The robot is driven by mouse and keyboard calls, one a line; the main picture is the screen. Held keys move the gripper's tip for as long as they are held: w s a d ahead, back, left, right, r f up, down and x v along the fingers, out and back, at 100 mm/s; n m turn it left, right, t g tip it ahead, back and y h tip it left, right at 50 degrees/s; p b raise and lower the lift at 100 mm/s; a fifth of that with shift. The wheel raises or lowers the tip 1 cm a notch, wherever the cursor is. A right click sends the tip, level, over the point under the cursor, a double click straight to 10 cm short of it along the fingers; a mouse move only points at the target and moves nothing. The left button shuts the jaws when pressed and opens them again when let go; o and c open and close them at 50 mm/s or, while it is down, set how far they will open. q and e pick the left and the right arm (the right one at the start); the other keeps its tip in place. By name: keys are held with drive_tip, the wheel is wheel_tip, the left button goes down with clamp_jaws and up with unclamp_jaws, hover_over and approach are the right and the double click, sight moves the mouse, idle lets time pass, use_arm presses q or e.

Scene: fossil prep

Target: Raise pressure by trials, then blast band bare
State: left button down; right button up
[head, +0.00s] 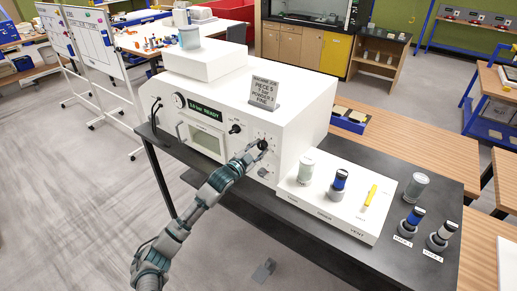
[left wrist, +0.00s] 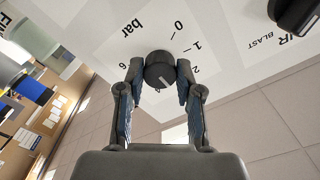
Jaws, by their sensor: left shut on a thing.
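The white blasting cabinet (head: 232,108) stands on the dark bench, with a window and a green-lit display (head: 205,110) that reads "bar READY" after a small, unclear figure. My left gripper (head: 259,148) is shut on the dark round pressure knob (left wrist: 159,68) on the cabinet's front panel. In the left wrist view its fingers (left wrist: 158,80) sit on both sides of the knob. A bar scale with 0, 1, 2 and 6 surrounds it, and a pale line marks the knob's face. Another dark knob (head: 235,129) is left of the gripper. My right gripper is not in view.
A sign (head: 264,92) stands on the cabinet. Another jar (head: 416,186) and blue-and-dark pieces (head: 412,220) stand at the bench's right end.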

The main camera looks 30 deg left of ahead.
use_arm(q)
drive_tip(key=shift+f, duration=0.15)
drive_tip(key=c, duration=0.8)
unclamp_jaws()
drive_tip(key=shift+o, duration=0.2)
drive_tip(key=s+a, duration=0.1)
drive_tip(key=s, duration=1)
drive_tip(key=shift+s, duration=0.35)
